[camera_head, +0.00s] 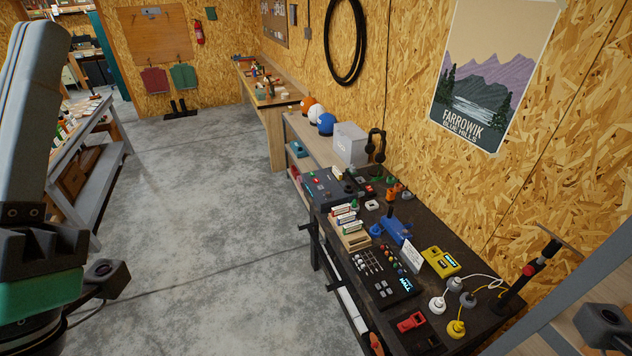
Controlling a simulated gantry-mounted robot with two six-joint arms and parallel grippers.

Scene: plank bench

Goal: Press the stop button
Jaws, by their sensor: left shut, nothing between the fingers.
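Several button devices sit on the dark bench top (455,218) at right. A dark control box (322,188) at its far left end carries a small red spot. A black keypad panel (385,275) with several buttons lies nearer. A red device (410,322) lies at the near edge. I cannot tell which of these carries the stop button; labels are too small to read. My left gripper (38,333) is at the lower left, well away from the bench, shut and empty; its fingertips are cut off by the frame. My right gripper is not in view.
A yellow device (440,262), a blue device (397,230), a white card (412,256) and white cable crowd the bench. A headphone stand (376,145) and a grey box (349,143) stand behind. The concrete floor (210,215) between is clear.

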